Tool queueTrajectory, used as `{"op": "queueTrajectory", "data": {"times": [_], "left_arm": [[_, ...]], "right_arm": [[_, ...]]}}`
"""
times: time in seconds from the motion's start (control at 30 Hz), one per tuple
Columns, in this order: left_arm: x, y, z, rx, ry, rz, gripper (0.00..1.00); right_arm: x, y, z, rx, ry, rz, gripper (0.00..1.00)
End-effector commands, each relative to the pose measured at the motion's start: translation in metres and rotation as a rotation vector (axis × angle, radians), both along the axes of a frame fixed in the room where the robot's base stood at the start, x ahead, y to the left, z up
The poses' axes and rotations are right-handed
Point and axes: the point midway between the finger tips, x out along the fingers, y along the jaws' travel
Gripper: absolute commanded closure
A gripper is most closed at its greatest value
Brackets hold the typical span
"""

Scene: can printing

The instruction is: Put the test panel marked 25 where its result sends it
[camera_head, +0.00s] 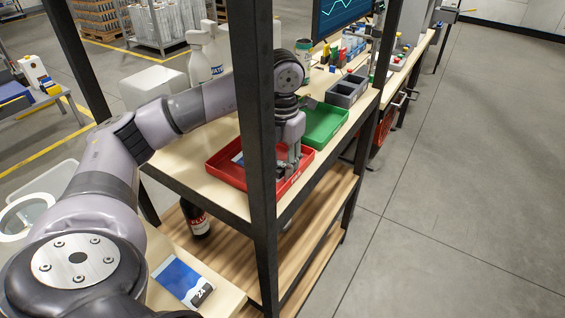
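My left gripper (286,172) reaches over the shelf unit's upper board and points down into the red tray (222,172). A black post hides part of the tray, and the finger gap is too small to judge. A bluish flat piece (238,158) shows in the red tray beside the post, its marking unreadable. The green tray (327,122) stands just behind the red one and looks empty. A blue and white panel (181,279) with a dark label that seems to read 24 lies on the pale surface at the front. My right gripper is out of view.
A grey divided bin (347,90) stands behind the green tray. White spray bottles (200,62) and a white box (153,87) stand left of the post. A dark bottle (195,218) is on the lower shelf. The floor at right is clear.

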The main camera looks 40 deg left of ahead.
Motion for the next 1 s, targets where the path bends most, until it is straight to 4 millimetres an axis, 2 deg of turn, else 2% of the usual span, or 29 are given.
{"op": "queueTrajectory", "data": {"times": [0.2,0.33,0.47,0.6,0.7,0.83,1.0], "left_arm": [[0.0,0.0,0.001,-0.001,0.0,0.0,0.67],[0.001,0.0,0.009,-0.002,-0.003,0.0,0.67],[0.002,-0.001,0.031,-0.002,-0.007,0.0,0.67],[0.001,-0.001,0.066,-0.002,-0.007,0.0,0.67],[0.001,0.0,0.088,0.001,-0.005,0.001,0.67],[0.001,0.0,0.106,0.0,-0.004,0.0,0.67],[0.0,0.0,0.12,0.0,-0.001,0.0,0.67]], "right_arm": [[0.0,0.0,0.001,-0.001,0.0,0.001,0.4],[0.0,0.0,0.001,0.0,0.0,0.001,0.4],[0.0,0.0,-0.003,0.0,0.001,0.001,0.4],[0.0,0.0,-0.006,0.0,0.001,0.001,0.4],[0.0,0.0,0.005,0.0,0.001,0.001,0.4],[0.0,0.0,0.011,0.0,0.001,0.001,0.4],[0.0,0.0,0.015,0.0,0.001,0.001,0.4]]}}
